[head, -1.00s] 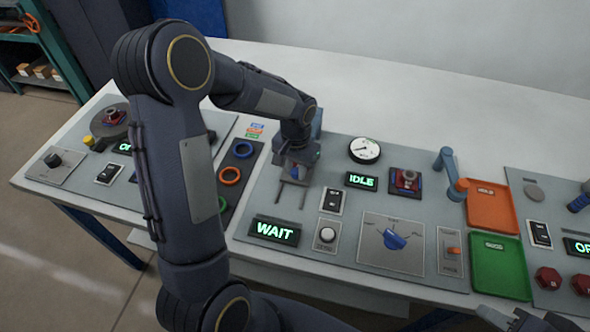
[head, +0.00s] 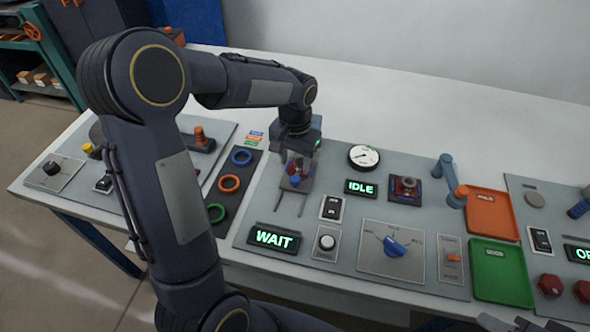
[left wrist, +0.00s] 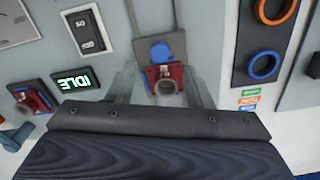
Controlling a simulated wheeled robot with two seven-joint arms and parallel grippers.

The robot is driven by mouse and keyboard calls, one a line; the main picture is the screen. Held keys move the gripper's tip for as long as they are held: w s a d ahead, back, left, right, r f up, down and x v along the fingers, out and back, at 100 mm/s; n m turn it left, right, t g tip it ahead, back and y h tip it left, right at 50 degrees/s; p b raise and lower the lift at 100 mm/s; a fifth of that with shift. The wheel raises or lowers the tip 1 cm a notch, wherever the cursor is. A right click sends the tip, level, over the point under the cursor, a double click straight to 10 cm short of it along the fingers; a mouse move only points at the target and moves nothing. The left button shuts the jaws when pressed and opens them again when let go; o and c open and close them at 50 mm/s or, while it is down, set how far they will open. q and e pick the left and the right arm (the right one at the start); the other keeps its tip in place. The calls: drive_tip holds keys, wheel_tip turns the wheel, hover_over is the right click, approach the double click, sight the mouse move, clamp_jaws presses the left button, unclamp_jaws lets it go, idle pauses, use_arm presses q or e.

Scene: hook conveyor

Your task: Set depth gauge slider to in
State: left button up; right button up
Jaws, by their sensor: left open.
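A small plate with a slot and an orange slider knob (head: 454,258) stands at the front of the middle panel, right of the blue rotary knob; its label is too small to read. The knob sits about mid-slot. My left gripper (head: 297,180) is open, well left of that slider, above a red part with a blue piece at the rear of two thin rails. In the left wrist view, the open fingers (left wrist: 160,88) stand either side of the red part (left wrist: 165,82); contact cannot be told. My right gripper (head: 530,322) is only partly visible at the bottom edge.
A round white dial gauge (head: 364,157), an IDLE display (head: 360,188), a WAIT display (head: 274,237) and a blue rotary knob (head: 396,246) surround the work area. Orange (head: 492,213) and green (head: 502,272) trays stand right of the slider. The table's back is bare.

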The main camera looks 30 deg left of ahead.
use_arm(q)
drive_tip(key=shift+r, duration=0.7)
